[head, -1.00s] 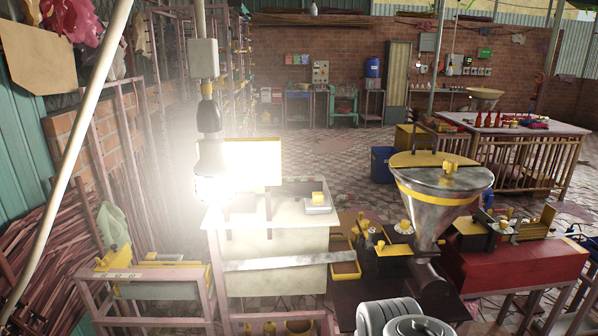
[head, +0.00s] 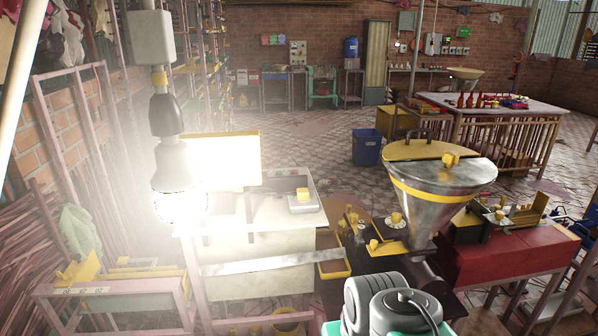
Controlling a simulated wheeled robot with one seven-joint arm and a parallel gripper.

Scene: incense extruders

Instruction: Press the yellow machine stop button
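A metal hopper (head: 420,212) with a yellow band and a yellow lid stands on a dark machine at centre right. A yellow knob (head: 450,160) sits on its lid. Several small yellow parts, among them a yellow piece (head: 396,220), show on the dark machine left of the hopper. A yellow button-like block (head: 303,194) sits on a grey plate on the pale machine (head: 262,250). I cannot tell which of these is the stop button. Grey rounded links of my arm show at the bottom, but my gripper is not in view.
A glaring hanging lamp (head: 178,175) washes out the left. A red machine (head: 510,258) stands at right, and a pink table (head: 500,104) with red bottles stands behind. A blue bin (head: 367,147) stands on open tiled floor.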

